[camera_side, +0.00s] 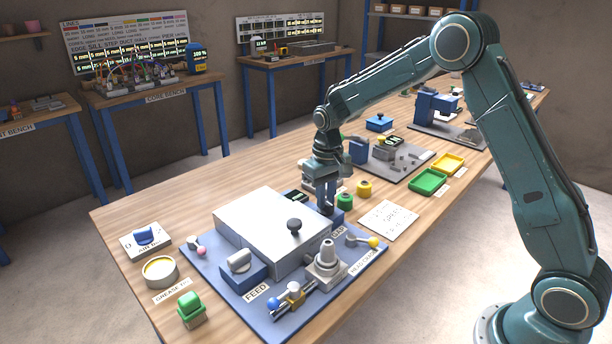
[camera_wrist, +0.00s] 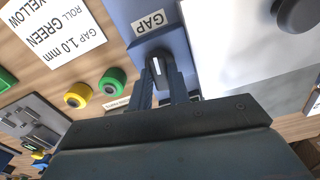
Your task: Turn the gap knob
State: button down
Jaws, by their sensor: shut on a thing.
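The gap knob (camera_wrist: 157,64) is dark with a white pointer line, on the blue block beside the GAP label (camera_wrist: 150,22) in the wrist view. My gripper (camera_wrist: 160,78) has its two fingers around the knob and is shut on it. In the side view my gripper (camera_side: 327,203) points down at the back right of the white mixer housing (camera_side: 262,222). There my fingers mostly hide the knob.
A green roll (camera_side: 345,200) and a yellow roll (camera_side: 363,188) stand close to my gripper. A card (camera_wrist: 52,30) reads GAP 1.0 mm, ROLL GREEN, YELLOW. A black knob (camera_side: 294,225) tops the housing. Green and yellow trays (camera_side: 428,182) lie to the right.

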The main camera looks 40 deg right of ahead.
jog(key=n, duration=0.5)
jog(key=shift+n, duration=2.4)
jog(key=c, duration=1.3)
grip_release()
jog(key=shift+r, duration=0.1)
jog(key=shift+r, duration=6.85)
